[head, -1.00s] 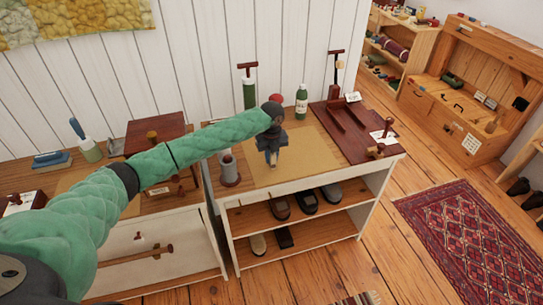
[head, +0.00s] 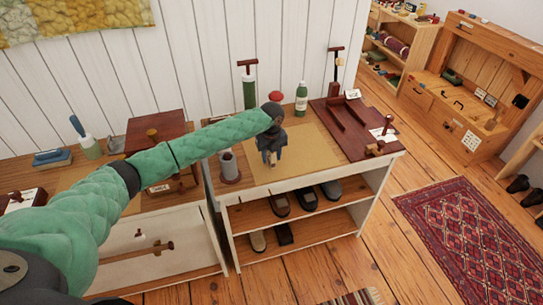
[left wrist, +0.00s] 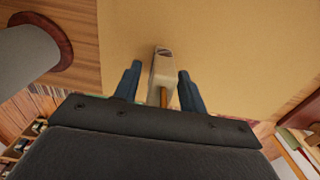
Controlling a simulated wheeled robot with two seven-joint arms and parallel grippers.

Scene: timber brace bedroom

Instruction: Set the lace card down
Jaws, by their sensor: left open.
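My left gripper (head: 270,157) is over the tan mat (head: 310,150) on the bench top, pointing down. In the left wrist view its two blue fingers (left wrist: 156,88) stand apart. A small pale piece with a brown strip, which looks like the lace card (left wrist: 162,68), is between them, with a gap on each side. In the head view only a pale tip of the card (head: 271,163) shows below the fingers. It seems to be at the mat, but I cannot tell whether it touches. My right gripper is not in view.
A grey cylinder on a dark red base (head: 230,168) stands left of the mat. A green bottle (head: 301,98) and a red-topped item (head: 276,96) stand behind it. A dark red board (head: 345,140) lies to the right. Shoes (head: 306,193) fill the shelf below.

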